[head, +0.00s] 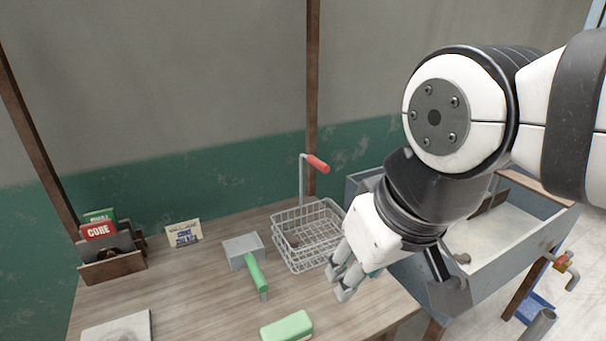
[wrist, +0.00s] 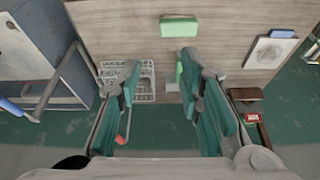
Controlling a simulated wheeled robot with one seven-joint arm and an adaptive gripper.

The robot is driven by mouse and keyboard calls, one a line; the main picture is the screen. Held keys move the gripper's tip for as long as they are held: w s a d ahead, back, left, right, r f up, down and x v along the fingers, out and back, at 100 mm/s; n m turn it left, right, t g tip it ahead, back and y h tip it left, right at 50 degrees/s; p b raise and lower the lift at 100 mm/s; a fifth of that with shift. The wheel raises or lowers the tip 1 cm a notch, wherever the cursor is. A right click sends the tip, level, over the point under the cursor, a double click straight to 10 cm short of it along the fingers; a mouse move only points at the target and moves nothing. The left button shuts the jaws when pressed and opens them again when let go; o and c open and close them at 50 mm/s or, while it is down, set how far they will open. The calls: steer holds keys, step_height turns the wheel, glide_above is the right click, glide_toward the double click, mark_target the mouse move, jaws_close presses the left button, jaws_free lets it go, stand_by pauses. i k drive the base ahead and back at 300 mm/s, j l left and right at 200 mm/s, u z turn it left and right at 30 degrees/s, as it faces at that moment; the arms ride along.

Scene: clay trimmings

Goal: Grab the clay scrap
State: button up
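I cannot pick out the clay scrap for sure. A small brownish patch (head: 293,240) shows through the wires of the basket (head: 318,240) in the head view, too small to identify. A pale board (head: 95,335) at the lower left has a grey smear; the board also shows at the right in the wrist view (wrist: 256,60).
A green block (head: 287,327) lies at the table's front. A green-handled tool (head: 255,272) lies by a grey block (head: 242,247). A card holder (head: 110,262) and a small sign (head: 184,233) stand at the back left. A grey sink (head: 500,240) is at the right.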

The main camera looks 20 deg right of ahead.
mark_target(465, 256)
steer(key=z, duration=1.4)
steer(key=k+l+u, duration=0.1)
steer(key=i+j+u, duration=0.1)
steer(key=u, duration=1.2)
steer(key=z, duration=1.5)
steer(key=k+l+u, duration=0.1)
steer(key=i+l, duration=0.15)
steer(key=i, duration=0.5)
